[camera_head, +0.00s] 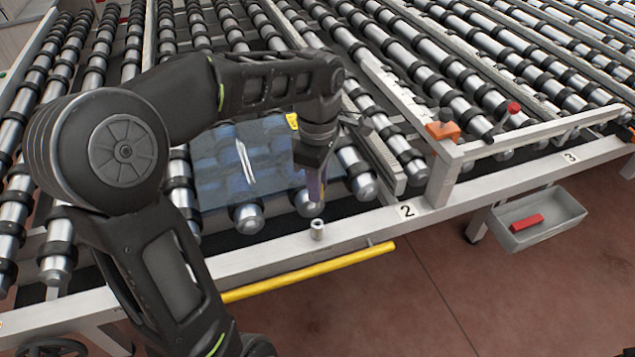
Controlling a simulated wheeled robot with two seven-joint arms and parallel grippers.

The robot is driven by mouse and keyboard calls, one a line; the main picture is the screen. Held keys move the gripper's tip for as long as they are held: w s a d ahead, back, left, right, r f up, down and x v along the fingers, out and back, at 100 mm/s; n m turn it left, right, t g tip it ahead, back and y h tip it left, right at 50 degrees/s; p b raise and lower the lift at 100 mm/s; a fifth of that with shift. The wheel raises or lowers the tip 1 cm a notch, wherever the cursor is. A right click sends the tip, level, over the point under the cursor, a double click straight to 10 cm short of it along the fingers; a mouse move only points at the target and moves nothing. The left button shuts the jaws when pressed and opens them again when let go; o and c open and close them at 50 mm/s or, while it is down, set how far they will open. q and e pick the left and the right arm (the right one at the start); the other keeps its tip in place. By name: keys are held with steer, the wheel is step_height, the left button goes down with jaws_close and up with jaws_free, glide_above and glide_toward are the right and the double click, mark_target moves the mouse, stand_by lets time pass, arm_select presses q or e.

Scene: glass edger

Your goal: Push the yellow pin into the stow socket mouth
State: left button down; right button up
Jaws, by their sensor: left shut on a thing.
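My left gripper (316,192) points down over the front rail of the roller table and is shut. The yellow pin it holds is hidden between and behind its fingers, so I cannot make out the pin's outline. A short grey metal socket (317,230) stands upright on the front rail, just below the fingertips. A small gap shows between the fingertips and the socket. My right gripper is not in view.
A glass sheet (235,170) lies on the rollers behind the gripper, with a small yellow patch (292,121) near its far corner. A yellow bar (310,272) runs below the rail. An orange block (442,131) and a grey bin (540,219) are to the right.

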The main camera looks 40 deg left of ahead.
arm_select(q)
steer(key=shift+f+b, duration=1.7)
steer(key=shift+f, duration=0.7)
steer(key=shift+f+b, duration=2)
steer(key=shift+f, duration=0.25)
steer(key=c, duration=1.2)
jaws_free()
steer(key=shift+o, duration=0.2)
